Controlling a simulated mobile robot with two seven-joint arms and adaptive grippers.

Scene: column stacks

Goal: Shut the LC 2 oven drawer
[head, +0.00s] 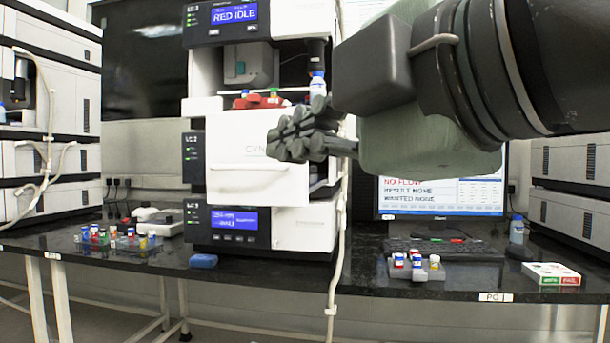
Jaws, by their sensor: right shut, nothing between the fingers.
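The LC 2 oven drawer (237,165) is the white front panel in the middle of the instrument stack, beside the dark LC 2 label panel (193,158). Its front stands forward of the stack, and a dark gap shows at its right side, so it looks pulled out. My right gripper (285,142) comes in from the upper right, shut and empty. Its fingers overlap the drawer front's upper right part in the picture; I cannot tell whether they touch it. My left gripper is not in view.
A red tray (252,102) with vials and a bottle (318,84) sit above the drawer. A white tube (340,225) hangs right of the stack. Vials (115,238), a blue object (203,261), a vial rack (416,266) and a monitor (445,194) occupy the dark bench.

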